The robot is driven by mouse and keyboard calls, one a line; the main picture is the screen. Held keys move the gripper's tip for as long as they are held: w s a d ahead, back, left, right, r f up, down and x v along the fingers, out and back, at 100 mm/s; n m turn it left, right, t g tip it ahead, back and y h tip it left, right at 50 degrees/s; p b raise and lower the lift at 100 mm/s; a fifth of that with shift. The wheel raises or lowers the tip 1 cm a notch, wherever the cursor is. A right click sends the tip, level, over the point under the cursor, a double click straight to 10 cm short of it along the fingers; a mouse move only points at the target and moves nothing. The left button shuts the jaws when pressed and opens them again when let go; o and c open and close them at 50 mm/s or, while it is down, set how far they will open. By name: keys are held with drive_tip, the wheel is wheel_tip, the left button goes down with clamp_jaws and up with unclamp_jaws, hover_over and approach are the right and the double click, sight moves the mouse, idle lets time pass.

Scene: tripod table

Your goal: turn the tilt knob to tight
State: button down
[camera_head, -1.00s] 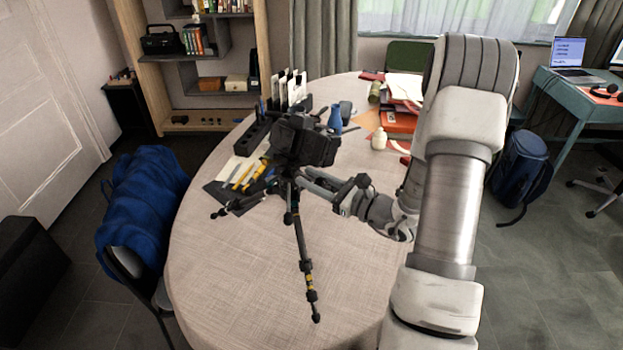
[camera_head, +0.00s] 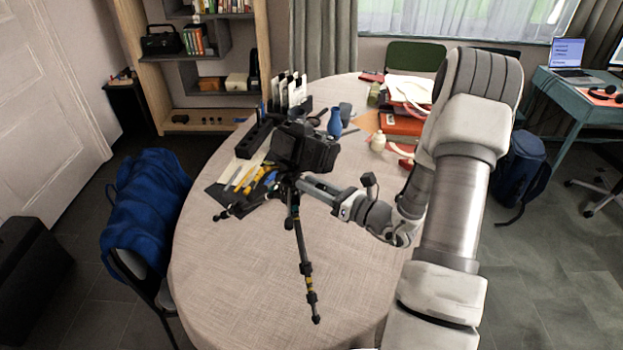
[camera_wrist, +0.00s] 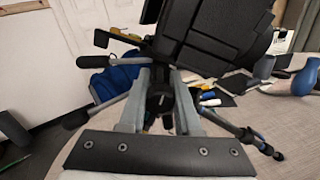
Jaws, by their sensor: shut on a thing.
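A black camera (camera_head: 303,148) sits on top of a small black tripod (camera_head: 303,255) standing on the table. The camera fills the top of the wrist view (camera_wrist: 205,35). My gripper (camera_head: 296,181) reaches in from the right, just below the camera at the tripod head. In the wrist view, my gripper's two grey fingers (camera_wrist: 162,78) are shut on a dark round part between them, which appears to be the tilt knob (camera_wrist: 160,103). The knob is mostly hidden by the fingers. In the head view the knob cannot be made out.
The round table (camera_head: 240,290) is clear in front of the tripod. Pens and tools on a dark mat (camera_head: 222,196) lie behind its left leg. A blue vase (camera_head: 335,122) and white bottle (camera_head: 378,142) stand behind. A chair with a blue jacket (camera_head: 145,205) is at left.

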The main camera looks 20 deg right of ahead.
drive_tip(key=m+p, duration=0.5)
drive_tip(key=m, duration=0.2)
drive_tip(key=shift+r+p, duration=0.2)
drive_tip(key=shift+p, duration=0.1)
drive_tip(key=m+p, duration=0.2)
drive_tip(key=m, duration=0.1)
drive_tip(key=shift+m, duration=0.4)
drive_tip(key=shift+f+m+p, duration=0.15)
drive_tip(key=shift+m+p, duration=0.85)
drive_tip(key=shift+m, duration=0.4)
drive_tip(key=c, duration=0.6)
unclamp_jaws()
